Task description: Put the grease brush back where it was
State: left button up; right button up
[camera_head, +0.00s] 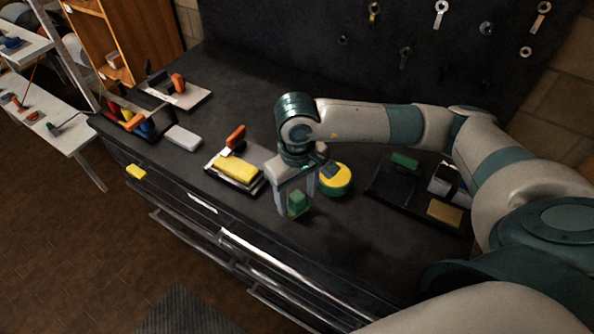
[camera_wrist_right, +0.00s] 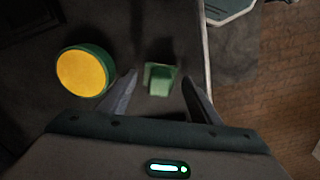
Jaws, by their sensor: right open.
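My right gripper (camera_head: 297,204) points down over the front part of the dark bench top, its fingers apart. A small green block-like piece (camera_head: 297,199) shows between the fingers; in the right wrist view the same green piece (camera_wrist_right: 160,79) lies between the fingertips with gaps on both sides. I cannot tell for sure whether it is the grease brush. A round yellow-topped green tin (camera_head: 335,179) stands just right of the gripper; it also shows in the right wrist view (camera_wrist_right: 83,72). My left gripper is not in view.
A tray (camera_head: 212,164) with a yellow block (camera_head: 237,169) and an orange-handled item lies left. A black tray (camera_head: 386,191) with a green piece (camera_head: 405,160) and a tan block (camera_head: 444,213) lies right. Farther left are a tool box and a white block (camera_head: 183,138). The bench's front edge is close.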

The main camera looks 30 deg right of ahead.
aim_at(296, 196)
notch_tip(296, 196, up, 9)
jog(key=b, duration=0.3)
jog(key=shift+b, duration=0.3)
jog(key=shift+r, duration=0.9)
